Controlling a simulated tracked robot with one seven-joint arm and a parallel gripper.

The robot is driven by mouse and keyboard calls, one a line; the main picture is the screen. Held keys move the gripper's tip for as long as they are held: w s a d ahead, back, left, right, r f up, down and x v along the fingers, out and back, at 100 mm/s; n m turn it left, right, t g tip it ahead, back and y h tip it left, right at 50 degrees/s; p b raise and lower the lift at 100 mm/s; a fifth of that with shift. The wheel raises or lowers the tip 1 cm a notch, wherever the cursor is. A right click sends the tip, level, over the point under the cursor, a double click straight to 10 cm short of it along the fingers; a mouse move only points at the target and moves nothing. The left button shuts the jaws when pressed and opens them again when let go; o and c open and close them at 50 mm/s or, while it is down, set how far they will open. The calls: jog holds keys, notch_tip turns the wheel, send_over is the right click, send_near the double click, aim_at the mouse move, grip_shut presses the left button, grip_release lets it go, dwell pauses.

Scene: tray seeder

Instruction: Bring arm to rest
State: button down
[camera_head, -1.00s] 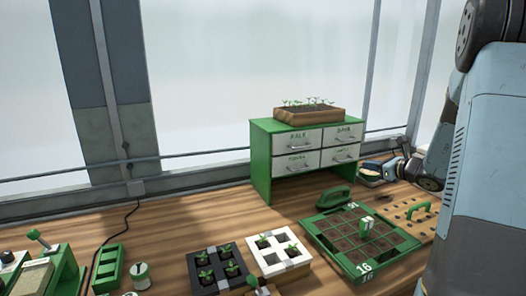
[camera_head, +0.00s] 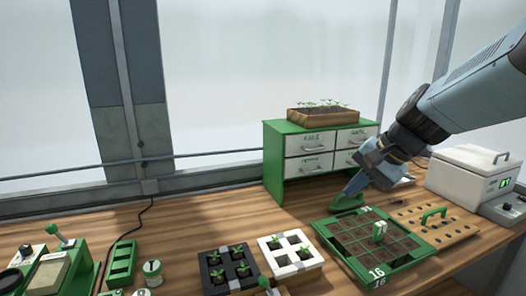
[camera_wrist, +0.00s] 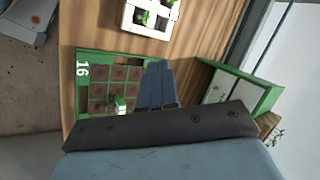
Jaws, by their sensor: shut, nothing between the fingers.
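My arm reaches in from the upper right in the head view. My gripper (camera_head: 354,188) points down and left, above the back edge of the green seed tray (camera_head: 402,262) and in front of the drawer cabinet. Its blue fingers are together with nothing between them. In the wrist view the fingers (camera_wrist: 157,68) show closed beside the seed tray (camera_wrist: 82,98).
The green cabinet (camera_head: 272,165) carries a wooden seedling box (camera_head: 322,116). A wooden dibber board (camera_head: 461,236) and a white lidded box (camera_head: 470,178) stand right. Black (camera_head: 216,283) and white (camera_head: 309,262) seedling trays are at the front middle. Bare bench lies left of the cabinet.

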jog(key=s+d+r+n+t+h, duration=0.1)
jog(key=s+n+h, duration=0.4)
jog(key=s, duration=0.5)
jog(key=shift+d+r+n+t, duration=0.3)
jog(key=shift+d+r+n, duration=0.15)
jog(key=shift+d+n, duration=0.85)
jog(key=shift+a, duration=0.1)
